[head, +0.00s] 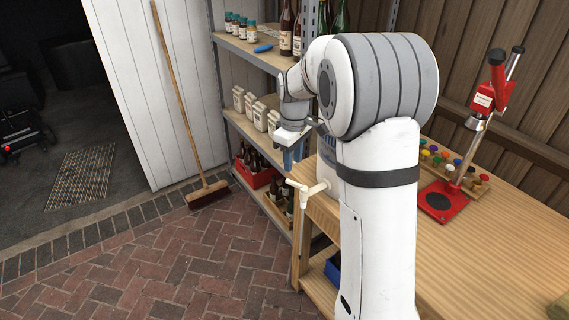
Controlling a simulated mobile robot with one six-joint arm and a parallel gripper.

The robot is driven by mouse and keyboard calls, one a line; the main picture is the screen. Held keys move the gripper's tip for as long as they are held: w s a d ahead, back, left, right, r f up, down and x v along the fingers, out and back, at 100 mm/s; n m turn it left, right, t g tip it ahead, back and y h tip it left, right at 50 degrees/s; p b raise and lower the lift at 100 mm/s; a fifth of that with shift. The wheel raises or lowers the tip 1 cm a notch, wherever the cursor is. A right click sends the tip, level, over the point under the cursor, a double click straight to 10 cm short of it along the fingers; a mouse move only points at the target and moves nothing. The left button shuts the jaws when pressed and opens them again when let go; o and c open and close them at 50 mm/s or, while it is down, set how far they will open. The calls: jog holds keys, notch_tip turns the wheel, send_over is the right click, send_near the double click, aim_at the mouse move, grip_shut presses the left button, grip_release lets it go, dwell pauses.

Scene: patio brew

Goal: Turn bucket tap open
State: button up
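The white bucket (327,173) with blue print stands at the left end of the wooden bench, mostly hidden behind my arm. Its pale tap (306,191) sticks out to the left, low on the bucket, past the bench's edge. The tap's spout points down, and its lever is too small to read clearly.
The wooden bench (490,262) carries a red bottle capper (443,200) and a rack of coloured caps (470,178) at right. Shelves with bottles stand behind my gripper, with a red crate (256,172) low down. A broom (182,100) leans at left; the brick floor (190,260) is clear.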

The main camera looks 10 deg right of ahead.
aim_at(291, 182)
jog(key=shift+w, duration=0.4)
jog(key=shift+w+f, duration=0.1)
jog(key=shift+f, duration=0.2)
notch_tip(291, 182, down, 7)
jog(key=shift+f+p, duration=0.15)
jog(key=shift+p, duration=0.3)
